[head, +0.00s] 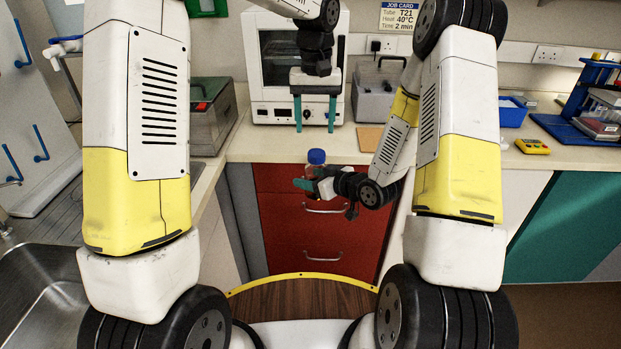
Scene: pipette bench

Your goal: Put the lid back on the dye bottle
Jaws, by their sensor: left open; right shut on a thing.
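The dye bottle (312,172) is held upright in front of the red drawers, and its blue lid (316,157) shows on top of it. From this view I cannot tell whether the lid is fully seated. My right gripper (311,182) is shut on the bottle's body, below the lid, and partly hides it. My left gripper (315,125) is open with its teal fingers pointing down. It is higher in the picture than the bottle, in front of the white oven, with nothing seen between its fingers.
The white oven (271,70) stands at the back of the counter (258,143). A grey box (376,98) is right of it and a dark grey box (212,125) left. A tan pad (369,138) lies on the counter. A blue tray (511,113) and yellow device (532,146) are further right.

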